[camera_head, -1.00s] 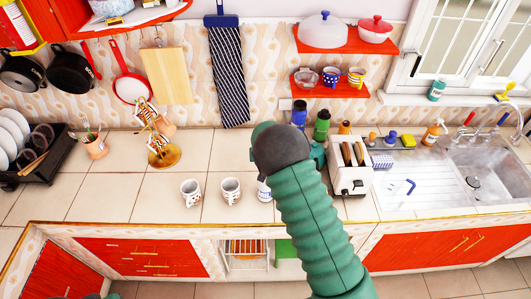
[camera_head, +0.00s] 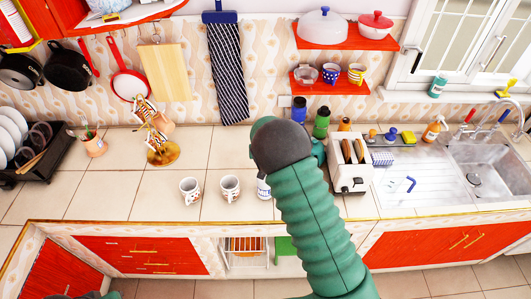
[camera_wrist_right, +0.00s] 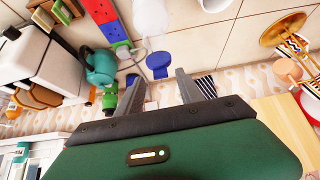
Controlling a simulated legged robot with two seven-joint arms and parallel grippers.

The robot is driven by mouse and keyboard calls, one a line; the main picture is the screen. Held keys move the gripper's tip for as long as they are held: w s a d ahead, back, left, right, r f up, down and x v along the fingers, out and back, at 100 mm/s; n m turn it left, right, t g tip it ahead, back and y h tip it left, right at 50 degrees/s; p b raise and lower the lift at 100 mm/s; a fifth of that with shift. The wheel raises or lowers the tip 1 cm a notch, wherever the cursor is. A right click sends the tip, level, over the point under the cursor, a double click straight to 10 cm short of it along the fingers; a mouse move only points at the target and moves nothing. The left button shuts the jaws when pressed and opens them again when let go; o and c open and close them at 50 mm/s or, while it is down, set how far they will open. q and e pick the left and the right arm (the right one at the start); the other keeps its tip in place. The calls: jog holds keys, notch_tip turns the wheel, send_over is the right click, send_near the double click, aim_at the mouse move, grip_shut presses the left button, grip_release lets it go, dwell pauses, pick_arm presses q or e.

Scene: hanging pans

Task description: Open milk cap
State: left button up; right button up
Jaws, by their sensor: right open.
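The milk bottle (camera_head: 263,189) is a small white shape on the counter in the head view, partly hidden by my right arm. In the wrist view, which is upside down, the pale bottle (camera_wrist_right: 152,18) has a round blue cap (camera_wrist_right: 160,65). My right gripper (camera_wrist_right: 157,73) is open and empty. The cap shows in the gap between its two fingertips; I cannot tell how far beyond them it is. The right gripper is hidden behind my arm in the head view. Only a sliver of my left arm shows at the bottom left edge.
Two white mugs (camera_head: 190,191) (camera_head: 230,189) stand left of the bottle. A white toaster (camera_head: 349,171) stands to the right, before the sink (camera_head: 485,171). A brass-based mug stand (camera_head: 163,153) is farther left.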

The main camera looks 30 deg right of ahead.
jog(key=v, duration=1.4)
jog(key=shift+s+r, duration=0.15)
jog(key=shift+r, duration=0.15)
jog(key=shift+f, duration=0.1)
jog(key=s+a+f+n+g+y+b, duration=0.1)
jog(key=s+a+f+n+y+b, duration=0.1)
jog(key=s+a+f+b, duration=0.5)
jog(key=s+a+f+n+g+y+b, duration=0.1)
jog(key=s+a+f+n+g+b, duration=0.1)
jog(key=s+a+f+n+b, duration=0.2)
jog(key=s+a+f+b, duration=0.3)
jog(key=s+f+b, duration=0.3)
jog(key=s+f, duration=0.3)
jog(key=shift+a+f+g+y, duration=0.3)
jog(key=shift+f+y, duration=0.1)
jog(key=shift+f, duration=0.55)
